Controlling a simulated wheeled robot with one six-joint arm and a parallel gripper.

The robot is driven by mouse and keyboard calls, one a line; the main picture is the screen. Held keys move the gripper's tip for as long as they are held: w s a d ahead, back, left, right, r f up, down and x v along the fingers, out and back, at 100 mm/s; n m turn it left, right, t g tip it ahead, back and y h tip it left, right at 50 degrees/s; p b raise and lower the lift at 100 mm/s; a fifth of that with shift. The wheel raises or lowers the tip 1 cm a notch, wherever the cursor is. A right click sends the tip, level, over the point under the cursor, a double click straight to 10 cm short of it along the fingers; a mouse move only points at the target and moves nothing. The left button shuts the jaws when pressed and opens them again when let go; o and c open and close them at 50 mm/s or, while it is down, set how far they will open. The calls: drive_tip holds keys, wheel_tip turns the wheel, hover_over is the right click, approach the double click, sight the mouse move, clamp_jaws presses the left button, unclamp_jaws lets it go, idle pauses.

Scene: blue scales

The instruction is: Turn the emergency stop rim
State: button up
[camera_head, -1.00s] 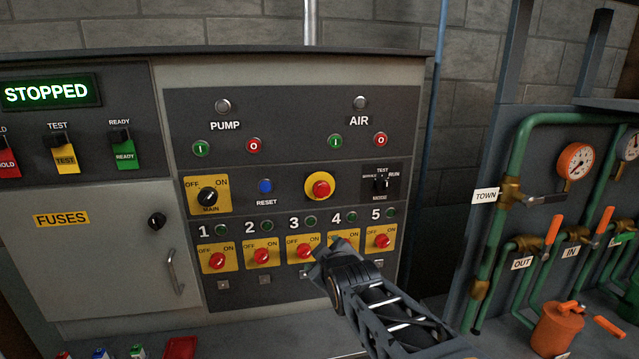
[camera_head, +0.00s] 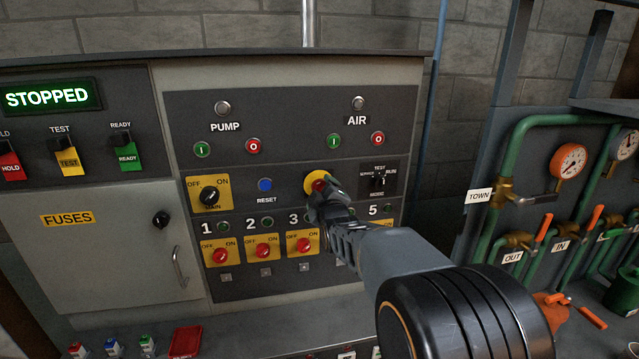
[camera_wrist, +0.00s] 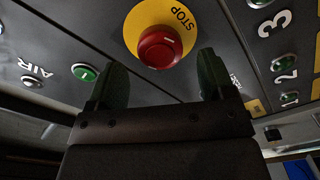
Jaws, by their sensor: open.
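The emergency stop is a red mushroom button on a round yellow plate. In the head view the red button (camera_head: 318,186) is partly hidden behind my gripper (camera_head: 326,194), and the yellow plate (camera_head: 313,176) shows above it. In the wrist view the red button (camera_wrist: 160,47) sits at the top centre on the yellow plate (camera_wrist: 183,20) marked STOP. My gripper (camera_wrist: 160,82) is open and empty. Its two dark green fingers stand apart, to the left and right below the button. The button appears just ahead of the gap between them, and I cannot tell whether they touch it.
The mode switch (camera_head: 378,180) is right of the button and the blue reset button (camera_head: 265,185) is left. Numbered red rotary switches (camera_head: 304,245) sit below, with my arm covering some. Pipes and gauges (camera_head: 568,160) stand at the right.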

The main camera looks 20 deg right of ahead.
sight(320, 189)
drive_tip(key=shift+p+x, duration=0.5)
drive_tip(key=shift+x, duration=1.3)
